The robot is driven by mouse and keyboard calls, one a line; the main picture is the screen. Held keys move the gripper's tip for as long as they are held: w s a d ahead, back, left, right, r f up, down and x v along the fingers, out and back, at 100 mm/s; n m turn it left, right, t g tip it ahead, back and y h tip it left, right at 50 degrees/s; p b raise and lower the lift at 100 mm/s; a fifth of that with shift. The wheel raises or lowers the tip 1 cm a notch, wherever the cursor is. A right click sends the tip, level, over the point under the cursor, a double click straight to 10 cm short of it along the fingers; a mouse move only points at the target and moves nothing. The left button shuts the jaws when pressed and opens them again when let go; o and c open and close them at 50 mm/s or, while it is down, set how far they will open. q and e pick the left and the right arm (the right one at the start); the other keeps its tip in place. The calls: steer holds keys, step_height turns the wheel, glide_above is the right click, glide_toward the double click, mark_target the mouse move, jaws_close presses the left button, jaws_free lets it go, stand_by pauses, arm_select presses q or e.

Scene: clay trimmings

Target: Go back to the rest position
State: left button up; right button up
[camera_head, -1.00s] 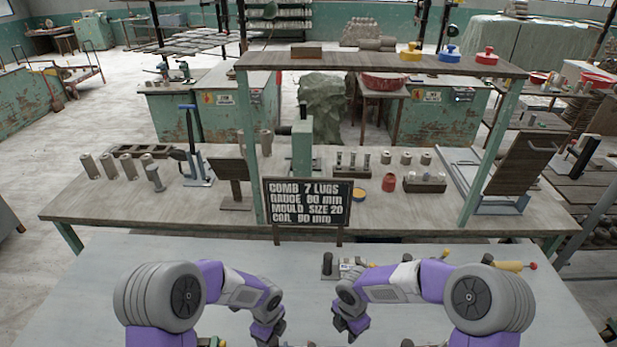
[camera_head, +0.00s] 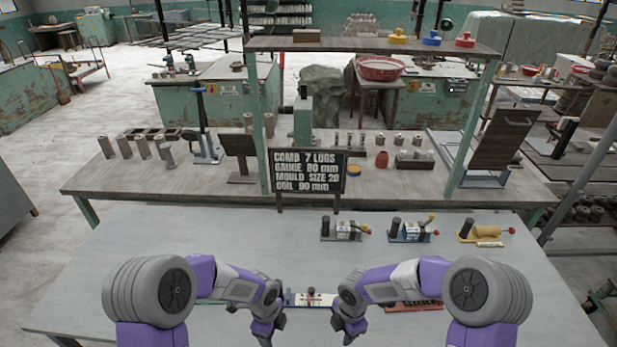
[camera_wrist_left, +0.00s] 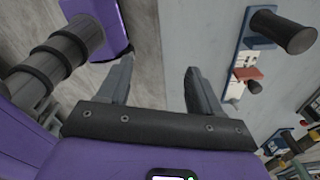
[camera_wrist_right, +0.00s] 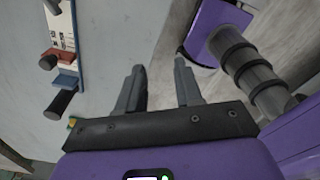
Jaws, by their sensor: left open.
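My right gripper (camera_head: 351,328) hangs over the near grey bench (camera_head: 150,250), fingers pointing down. In the right wrist view its two fingers (camera_wrist_right: 160,80) stand apart with nothing between them. My left gripper (camera_head: 266,330) hangs at about the same height, a little to the left. In the left wrist view its fingers (camera_wrist_left: 160,80) are also apart and empty. Both arms are bent in a near-mirrored pose. A small fixture with a white plate (camera_head: 297,299) lies on the bench between and beyond the grippers, apart from both.
Three small fixtures (camera_head: 343,230) (camera_head: 411,230) (camera_head: 484,233) stand along the bench's far right side. A red tray (camera_head: 412,305) lies partly behind my right arm. The black sign (camera_head: 308,171) stands at the far edge. The bench's left part is clear.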

arm_select(q)
steer(key=s+f+n+h+b, duration=0.1)
steer(key=s+f+n+b, duration=0.2)
steer(key=s+f+n, duration=0.4)
steer(key=s+f+n+h+b, duration=0.2)
steer(key=s+f+n+b, duration=0.2)
steer(key=f+n, duration=0.9)
steer(key=s+n, duration=0.2)
steer(key=n, duration=0.2)
steer(key=shift+s+t+h, duration=0.3)
steer(key=shift+s+t, duration=0.1)
arm_select(e)
steer(key=s+f+m+y, duration=0.1)
steer(key=s+f+m, duration=0.5)
steer(key=f+m, duration=0.4)
steer(key=s+f+m+t+y, duration=0.1)
steer(key=s+f+m, duration=0.6)
steer(key=m, duration=0.9)
step_height(320, 180, down, 3)
steer(key=shift+s+f+y, duration=0.15)
steer(key=shift+s+y, duration=0.15)
steer(key=shift+y, duration=0.4)
arm_select(q)
steer(key=shift+d, duration=0.1)
